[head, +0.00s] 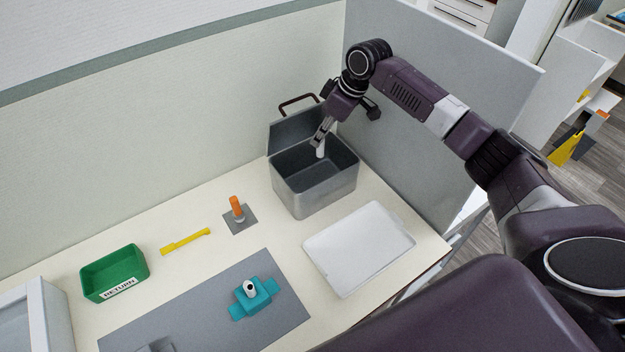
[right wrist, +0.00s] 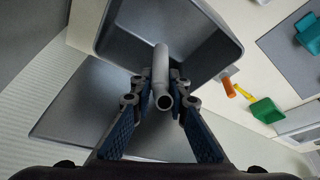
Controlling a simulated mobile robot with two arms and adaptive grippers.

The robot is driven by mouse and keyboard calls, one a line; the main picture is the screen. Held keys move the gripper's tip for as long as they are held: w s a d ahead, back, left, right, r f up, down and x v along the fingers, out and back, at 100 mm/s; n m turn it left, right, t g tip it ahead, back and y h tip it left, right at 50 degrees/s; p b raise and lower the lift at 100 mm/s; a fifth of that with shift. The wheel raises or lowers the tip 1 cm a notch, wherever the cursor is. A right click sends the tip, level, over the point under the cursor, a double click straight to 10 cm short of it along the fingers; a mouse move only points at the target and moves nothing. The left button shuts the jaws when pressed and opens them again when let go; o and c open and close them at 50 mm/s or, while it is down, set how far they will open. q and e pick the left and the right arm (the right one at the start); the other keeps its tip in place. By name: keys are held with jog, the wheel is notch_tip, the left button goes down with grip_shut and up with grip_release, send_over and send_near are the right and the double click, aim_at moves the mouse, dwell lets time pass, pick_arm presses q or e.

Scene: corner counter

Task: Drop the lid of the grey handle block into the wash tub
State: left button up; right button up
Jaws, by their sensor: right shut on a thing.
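My right gripper (head: 321,140) is over the open grey metal box (head: 318,198), which I take for the wash tub. It is shut on a light grey, tube-like piece (head: 320,150), probably the lid of the grey handle block. In the right wrist view the piece (right wrist: 161,75) sits between the fingers (right wrist: 158,100), its round hollow end towards the camera and its far end over the box opening. I cannot tell if it touches the box. A grey object (head: 157,346), perhaps the handle block, is cut off at the bottom edge. My left gripper is out of view.
The box's hinged cover (head: 296,128) stands open at the back. A white tray (head: 358,248), a teal block (head: 262,301), an orange-handled piece (head: 236,206), a yellow tool (head: 184,242) and a green RETURN bin (head: 113,273) are on the counter. A grey panel (head: 430,110) stands right.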

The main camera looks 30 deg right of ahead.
jog(key=o, duration=0.8)
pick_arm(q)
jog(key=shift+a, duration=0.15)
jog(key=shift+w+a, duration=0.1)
pick_arm(e)
jog(key=shift+r, duration=0.15)
jog(key=v, duration=1.1)
jog(key=shift+s+d+r, duration=0.15)
jog(key=shift+s+r, duration=0.05)
jog(key=shift+r, duration=0.15)
jog(key=shift+f, duration=0.1)
